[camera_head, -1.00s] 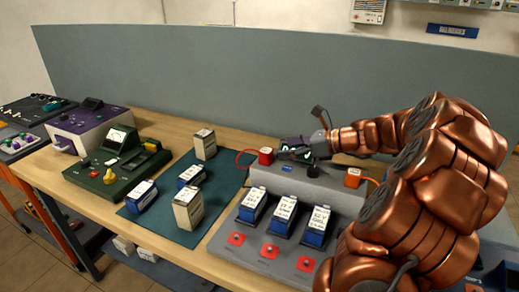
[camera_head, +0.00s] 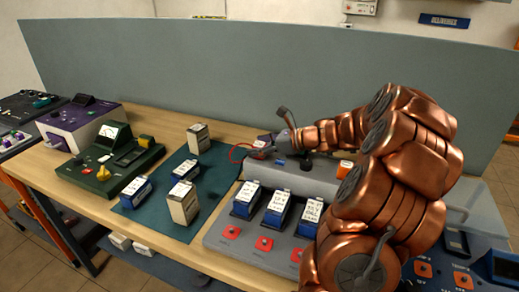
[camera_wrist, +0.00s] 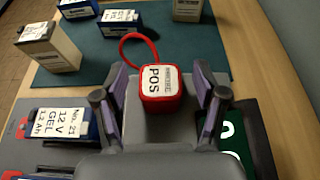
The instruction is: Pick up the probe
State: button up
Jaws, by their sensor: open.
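A red probe block labelled POS (camera_wrist: 160,92), with a red cable looping from its far side, stands on a grey block in the wrist view. In the head view the red probe (camera_head: 261,143) is partly hidden by my gripper. My gripper (camera_wrist: 160,80) is open, with one finger on each side of the red probe. I see small gaps between fingers and probe. An orange block (camera_head: 345,169) sits farther right on the same grey housing (camera_head: 310,178); its label cannot be read.
Several blue batteries (camera_head: 278,206) stand in the grey tester, behind red buttons. More batteries and pale boxes (camera_head: 183,203) stand on a teal mat (camera_head: 158,221) to the left. A green meter (camera_head: 110,160) is beyond them. A grey partition (camera_head: 200,75) runs along the back.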

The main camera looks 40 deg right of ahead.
jog(key=shift+c, duration=0.4)
jog(key=c, duration=1.2)
jog(key=shift+o, duration=0.2)
